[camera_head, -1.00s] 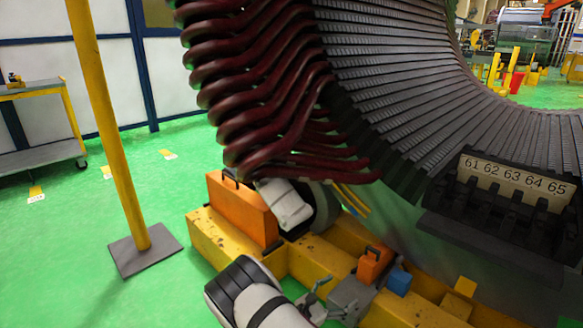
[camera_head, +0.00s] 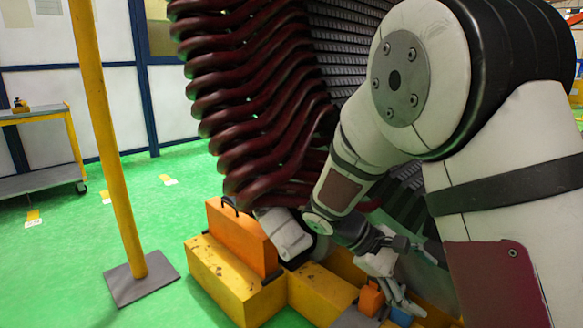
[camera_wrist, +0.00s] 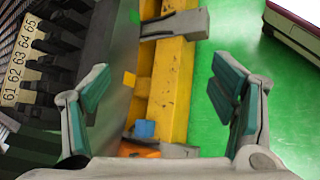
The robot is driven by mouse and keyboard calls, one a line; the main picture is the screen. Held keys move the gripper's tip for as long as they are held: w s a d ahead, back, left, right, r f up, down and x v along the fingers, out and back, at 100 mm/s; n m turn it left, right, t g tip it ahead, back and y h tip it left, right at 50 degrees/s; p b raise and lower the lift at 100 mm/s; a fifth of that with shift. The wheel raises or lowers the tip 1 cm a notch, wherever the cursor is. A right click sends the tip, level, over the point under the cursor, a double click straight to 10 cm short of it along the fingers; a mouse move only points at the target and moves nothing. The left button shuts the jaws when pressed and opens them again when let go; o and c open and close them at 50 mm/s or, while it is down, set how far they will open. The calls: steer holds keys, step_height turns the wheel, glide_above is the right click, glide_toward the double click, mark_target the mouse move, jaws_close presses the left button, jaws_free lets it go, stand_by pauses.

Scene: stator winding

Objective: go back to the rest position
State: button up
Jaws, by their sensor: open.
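My gripper (camera_wrist: 160,108) is open and empty in the wrist view, with its green-padded fingers wide apart above the yellow support beam (camera_wrist: 172,85). In the head view my gripper (camera_head: 392,262) is partly hidden by my arm, in front of the stator's lower part. The stator (camera_head: 270,90) has dark red winding ends at its left side. Its numbered strip (camera_wrist: 22,65), marked 61 to 65, shows at the left of the wrist view.
An orange case (camera_head: 240,238) stands on the yellow base (camera_head: 225,275). A small orange box (camera_head: 371,298) and a blue block (camera_head: 402,316) lie below my gripper. A yellow post (camera_head: 106,150) and a cart (camera_head: 40,150) stand left. Green floor between them is free.

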steer(key=s+a+r+m+t+y, duration=0.1)
steer(key=s+a+r+m+y, duration=0.2)
steer(key=s, duration=0.7)
steer(key=s+a+r+m+t+y, duration=0.1)
steer(key=s+r+m+y, duration=0.2)
steer(key=s, duration=0.7)
steer(key=s+a+r+m+y, duration=0.2)
steer(key=s+r+y, duration=0.25)
steer(key=s, duration=0.55)
step_height(320, 180, up, 39)
steer(key=t+p, duration=0.4)
steer(key=p, duration=3.4)
steer(key=shift+s+d+p, duration=0.2)
steer(key=shift+d+p, duration=0.05)
steer(key=shift+p, duration=0.1)
steer(key=shift+f, duration=0.1)
